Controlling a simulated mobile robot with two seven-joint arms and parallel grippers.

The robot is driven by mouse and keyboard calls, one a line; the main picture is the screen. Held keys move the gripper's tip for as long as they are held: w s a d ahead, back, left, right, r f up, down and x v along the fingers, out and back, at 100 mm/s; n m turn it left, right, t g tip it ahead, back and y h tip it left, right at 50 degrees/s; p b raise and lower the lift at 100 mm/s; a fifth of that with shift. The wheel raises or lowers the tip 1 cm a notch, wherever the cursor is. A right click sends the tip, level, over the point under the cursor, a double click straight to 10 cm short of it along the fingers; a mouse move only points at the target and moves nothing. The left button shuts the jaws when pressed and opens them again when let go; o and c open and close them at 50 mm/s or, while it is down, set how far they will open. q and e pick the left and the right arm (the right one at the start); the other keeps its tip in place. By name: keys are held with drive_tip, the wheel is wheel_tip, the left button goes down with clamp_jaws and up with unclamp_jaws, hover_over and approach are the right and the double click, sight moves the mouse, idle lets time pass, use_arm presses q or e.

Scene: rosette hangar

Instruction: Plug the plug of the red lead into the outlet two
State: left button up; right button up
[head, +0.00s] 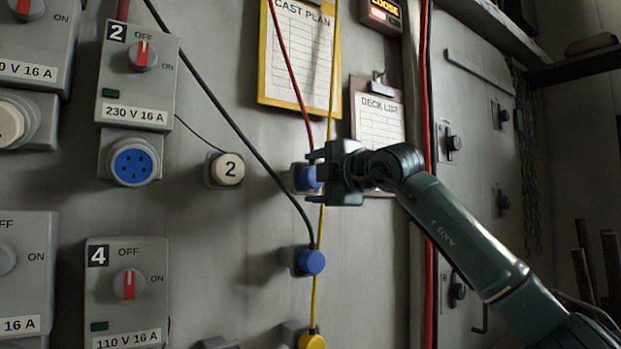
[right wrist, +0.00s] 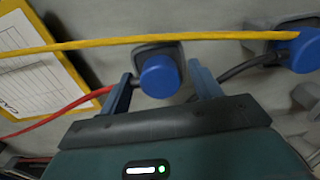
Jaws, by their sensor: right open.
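The red lead (head: 289,62) hangs down to a blue plug (head: 305,176), parked in a holder on the wall panel. The plug also shows in the right wrist view (right wrist: 160,76), with the red lead (right wrist: 62,115) coming in from the left. My right gripper (head: 318,174) is open, one finger on each side of this plug; contact is not visible. Outlet two (head: 132,163) has an uncovered blue face with pin holes, under a switch box (head: 138,75) marked 2. Its red knob points up towards OFF. My left gripper is not in view.
A cream cap (head: 229,169) marked 2 sits on the wall between outlet and plug. A black lead (head: 228,112) crosses to a lower blue plug (head: 311,261).

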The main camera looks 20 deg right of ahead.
drive_tip(key=shift+c, duration=0.3)
drive_tip(key=c, duration=1.3)
drive_tip(key=shift+o, duration=0.2)
drive_tip(key=shift+b+v, duration=2.7)
drive_tip(key=shift+v, duration=0.3)
